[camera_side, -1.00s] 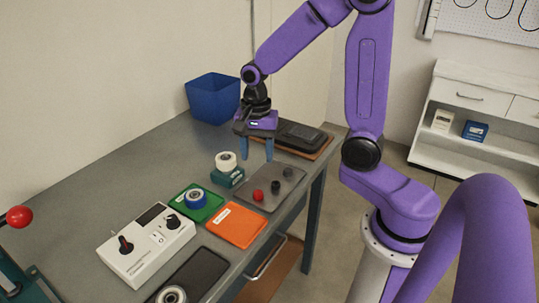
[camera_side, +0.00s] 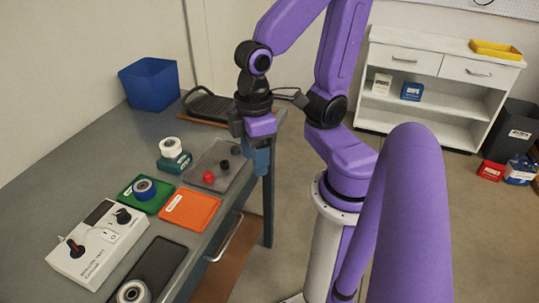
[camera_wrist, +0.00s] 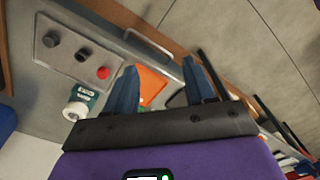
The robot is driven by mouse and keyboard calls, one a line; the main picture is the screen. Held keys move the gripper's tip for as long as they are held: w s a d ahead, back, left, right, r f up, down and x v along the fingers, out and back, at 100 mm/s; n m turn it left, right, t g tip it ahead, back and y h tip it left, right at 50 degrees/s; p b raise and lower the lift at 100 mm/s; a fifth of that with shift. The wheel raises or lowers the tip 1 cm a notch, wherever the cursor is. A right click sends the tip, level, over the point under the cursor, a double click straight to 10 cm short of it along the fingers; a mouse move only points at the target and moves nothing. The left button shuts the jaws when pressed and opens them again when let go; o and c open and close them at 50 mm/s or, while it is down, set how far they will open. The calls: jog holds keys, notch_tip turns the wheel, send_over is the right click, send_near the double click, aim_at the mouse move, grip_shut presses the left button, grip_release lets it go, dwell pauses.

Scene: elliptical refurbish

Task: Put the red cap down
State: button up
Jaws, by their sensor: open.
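The red cap (camera_side: 208,177) lies on the grey tray (camera_side: 206,157) near the table's right edge. In the wrist view the red cap (camera_wrist: 103,72) sits at one end of the tray (camera_wrist: 104,54), left of my fingers. Two dark caps (camera_side: 225,164) (camera_side: 236,150) stand in a row with it on the tray. My gripper (camera_side: 257,165) is open with nothing seen between its fingers. In the side view it points down by the table's right edge, to the right of the tray. The wrist view shows both blue fingers (camera_wrist: 160,80) spread apart.
A green pad (camera_side: 130,205) with a blue-and-white roll and an orange pad (camera_side: 189,210) lie in front of the tray. A blue bin (camera_side: 150,84) and a dark device (camera_side: 208,106) are at the back.

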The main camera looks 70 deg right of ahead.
jog(key=s+n, duration=0.3)
jog(key=shift+s+d+r+n, duration=0.1)
jog(key=shift+s+r+n, duration=0.05)
jog(key=shift+n, duration=0.15)
